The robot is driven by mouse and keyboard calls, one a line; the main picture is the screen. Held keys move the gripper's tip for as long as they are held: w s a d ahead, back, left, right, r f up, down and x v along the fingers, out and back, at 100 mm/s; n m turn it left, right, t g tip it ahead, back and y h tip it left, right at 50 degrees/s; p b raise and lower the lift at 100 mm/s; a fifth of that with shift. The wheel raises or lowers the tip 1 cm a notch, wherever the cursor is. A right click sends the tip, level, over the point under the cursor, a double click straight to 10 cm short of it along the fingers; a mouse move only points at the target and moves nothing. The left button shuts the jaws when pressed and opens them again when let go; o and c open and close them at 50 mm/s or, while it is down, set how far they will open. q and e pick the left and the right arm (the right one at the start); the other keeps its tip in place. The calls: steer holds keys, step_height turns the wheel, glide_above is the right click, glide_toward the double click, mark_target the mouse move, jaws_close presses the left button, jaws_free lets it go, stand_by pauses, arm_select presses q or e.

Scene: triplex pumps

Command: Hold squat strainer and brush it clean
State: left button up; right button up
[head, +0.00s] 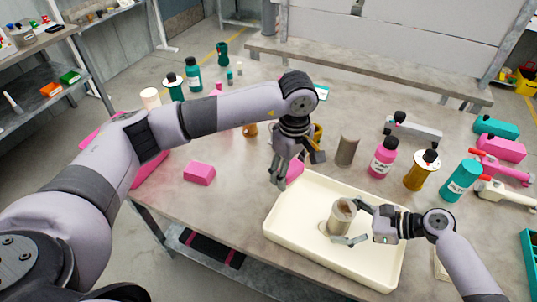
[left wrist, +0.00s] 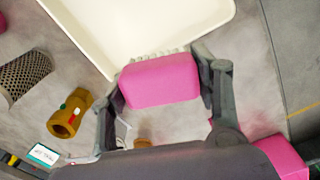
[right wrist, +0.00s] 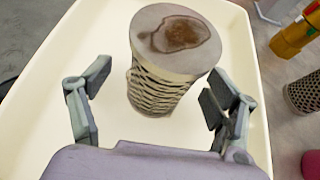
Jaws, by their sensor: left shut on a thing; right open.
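The squat strainer (head: 341,216), a grey mesh cylinder, stands upright in the cream tray (head: 287,246). The right wrist view shows a brown stain on the strainer's flat top (right wrist: 178,38). My right gripper (head: 354,224) is open, with its fingers on either side of the strainer's near part; contact cannot be told. My left gripper (head: 290,168) is shut on a pink brush (left wrist: 160,80), held near the tray's far left corner. Pale bristles show along the brush's far edge in the left wrist view. The strainer's lower mesh is partly hidden in the head view.
Another mesh cylinder (head: 347,150) stands behind the tray. A pink bottle (head: 383,157), an amber bottle (head: 421,170) and a teal bottle (head: 461,180) stand to the right. A pink block (head: 199,172) lies at left. A brass fitting (left wrist: 68,115) lies near my left gripper.

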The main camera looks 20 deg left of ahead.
arm_select(q)
steer(key=s+d+r, duration=0.1)
steer(key=d+r, duration=0.2)
steer(key=d, duration=0.6)
steer(key=s+d+r, duration=0.1)
steer(key=d+r, duration=0.2)
steer(key=d, duration=0.6)
steer(key=shift+w+d+f, duration=0.1)
steer(key=shift+w+f, duration=0.05)
steer(key=shift+f, duration=1.35)
steer(key=shift+w+f, duration=0.1)
steer(key=shift+f, duration=1.35)
steer(key=shift+f, duration=1)
